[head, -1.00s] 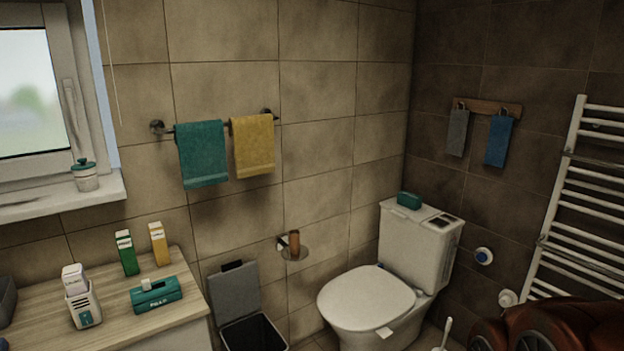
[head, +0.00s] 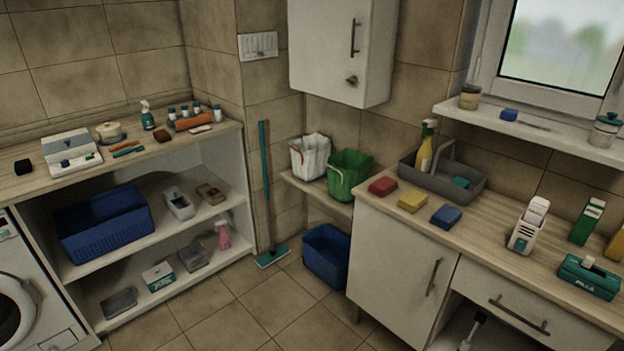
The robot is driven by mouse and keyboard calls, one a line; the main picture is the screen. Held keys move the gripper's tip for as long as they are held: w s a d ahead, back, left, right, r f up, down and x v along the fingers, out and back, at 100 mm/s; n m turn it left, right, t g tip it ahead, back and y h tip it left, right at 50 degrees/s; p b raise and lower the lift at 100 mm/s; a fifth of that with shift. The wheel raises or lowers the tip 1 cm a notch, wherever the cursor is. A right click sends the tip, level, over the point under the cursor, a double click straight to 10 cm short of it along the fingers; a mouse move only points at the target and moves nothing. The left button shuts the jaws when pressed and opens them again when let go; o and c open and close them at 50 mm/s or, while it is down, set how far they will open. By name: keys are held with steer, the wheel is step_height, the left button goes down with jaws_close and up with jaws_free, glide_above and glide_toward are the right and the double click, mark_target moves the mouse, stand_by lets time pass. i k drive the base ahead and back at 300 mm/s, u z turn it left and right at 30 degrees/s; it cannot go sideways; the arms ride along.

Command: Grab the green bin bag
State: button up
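The green bin bag (head: 349,174) stands open at the top on a small corner shelf (head: 318,196), in the middle of the head view. It has a pale handle or tie across its front. A white bin bag (head: 310,156) with a red edge stands just left of it on the same shelf. The wooden counter with the white cabinet is close on the right of the green bag. My gripper is not in view.
A blue bin (head: 326,255) stands on the floor below the shelf, with a teal mop (head: 266,200) to its left. A white wall cabinet (head: 336,45) hangs above. Sponges and a grey caddy (head: 470,184) occupy the right counter. The tiled floor in front is clear.

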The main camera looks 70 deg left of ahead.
mark_target(347, 169)
steer(key=u, duration=2.4)
steer(key=i, duration=2.5)
steer(key=u, duration=1.15)
steer(key=i, duration=0.5)
steer(key=u, duration=0.05)
